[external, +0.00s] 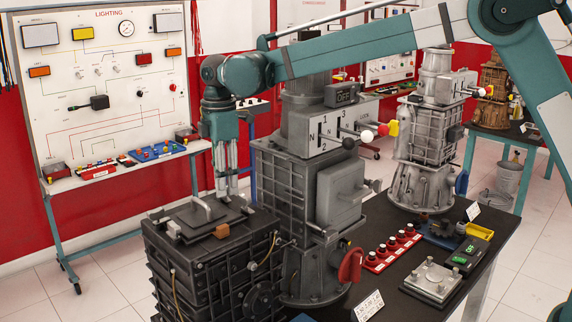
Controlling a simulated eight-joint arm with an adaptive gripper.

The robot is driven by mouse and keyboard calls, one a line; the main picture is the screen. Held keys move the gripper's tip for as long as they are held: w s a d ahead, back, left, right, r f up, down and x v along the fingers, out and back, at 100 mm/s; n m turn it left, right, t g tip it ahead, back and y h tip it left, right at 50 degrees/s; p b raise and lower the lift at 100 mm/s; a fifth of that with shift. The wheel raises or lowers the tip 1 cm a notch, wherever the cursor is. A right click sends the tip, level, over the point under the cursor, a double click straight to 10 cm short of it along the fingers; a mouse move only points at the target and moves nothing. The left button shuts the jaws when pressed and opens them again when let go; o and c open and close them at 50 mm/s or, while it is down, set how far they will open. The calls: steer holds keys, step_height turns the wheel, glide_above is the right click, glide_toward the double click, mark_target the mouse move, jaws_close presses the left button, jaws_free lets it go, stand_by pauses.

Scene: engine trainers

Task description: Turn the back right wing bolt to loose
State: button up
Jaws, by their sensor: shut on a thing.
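A dark ribbed metal box (205,265) stands in the front left of the external view, with a lid plate (190,228) on top. My gripper (229,192) points straight down over the back right corner of this lid. Its fingers are shut on the back right wing bolt, which is small and mostly hidden by the fingertips. I cannot tell how far the bolt is turned. Grey handle-like parts (202,205) and an orange-brown block (173,229) show on the lid.
A tall grey gearbox (280,185) with a lever panel (335,132) stands close to the right of my gripper. The dark bench (400,285) holds a red button strip (393,252) and a metal plate (436,280). A lighting board (105,90) stands behind.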

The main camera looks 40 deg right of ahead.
steer(key=shift+n, duration=1.2)
steer(key=o, duration=0.9)
steer(key=shift+r, duration=0.15)
steer(key=shift+r, duration=5.9)
steer(key=shift+s, duration=0.1)
